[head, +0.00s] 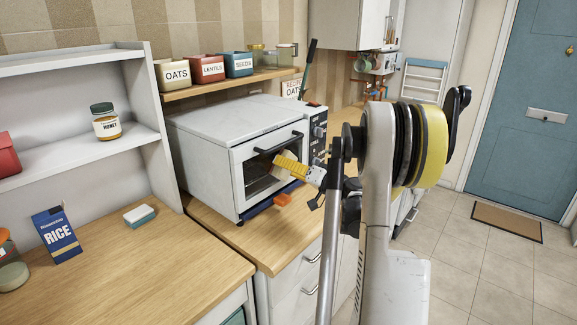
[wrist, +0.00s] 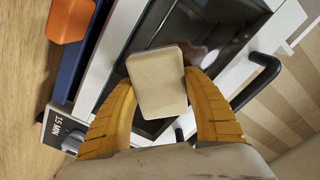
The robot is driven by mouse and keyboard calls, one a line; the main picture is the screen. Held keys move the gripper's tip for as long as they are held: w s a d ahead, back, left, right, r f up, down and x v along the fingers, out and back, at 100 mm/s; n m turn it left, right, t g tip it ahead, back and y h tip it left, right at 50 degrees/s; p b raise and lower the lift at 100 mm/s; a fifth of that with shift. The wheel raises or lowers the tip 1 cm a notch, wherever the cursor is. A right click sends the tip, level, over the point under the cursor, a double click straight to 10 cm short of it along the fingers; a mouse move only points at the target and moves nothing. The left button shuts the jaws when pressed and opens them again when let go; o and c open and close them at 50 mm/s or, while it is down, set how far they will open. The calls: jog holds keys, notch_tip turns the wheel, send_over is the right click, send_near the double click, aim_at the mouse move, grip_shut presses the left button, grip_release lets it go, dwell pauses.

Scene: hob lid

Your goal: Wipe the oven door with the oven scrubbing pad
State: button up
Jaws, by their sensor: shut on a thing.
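The oven door (head: 258,183) is the dark glass front with a white frame on the white countertop oven. It is shut, with a black bar handle (head: 277,143). My gripper (head: 281,163) is in front of the door, below the handle. In the wrist view its two yellow fingers (wrist: 158,79) are shut on a cream, rounded rectangular scrubbing pad (wrist: 157,84). The dark door glass (wrist: 205,25) lies behind the pad. Whether the pad touches the glass I cannot tell. In the head view the fingers partly hide the pad.
A blue strip (head: 268,203) and an orange item (head: 283,199) lie in front of the oven. A white-and-blue sponge (head: 139,215) and a rice box (head: 56,235) are on the left counter. A shelf (head: 225,83) with canisters hangs behind the oven.

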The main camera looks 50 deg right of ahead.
aim_at(263, 172)
jog(key=shift+s+a+b, duration=0.15)
jog(key=shift+a+b, duration=0.1)
jog(key=shift+a, duration=1.65)
jog(key=shift+s+a+b, duration=0.1)
jog(key=shift+a+b, duration=0.15)
jog(key=shift+a, duration=1.6)
jog(key=shift+s, duration=0.1)
jog(key=shift+s+d+b, duration=0.15)
jog(key=shift+s, duration=1.3)
jog(key=shift+s+d+b, duration=0.1)
jog(key=shift+s+b, duration=0.05)
jog(key=shift+s, duration=1.25)
jog(key=shift+s, duration=0.15)
jog(key=s, duration=0.2)
jog(key=shift+s+d, duration=0.1)
jog(key=shift+s, duration=0.25)
jog(key=shift+w, duration=0.1)
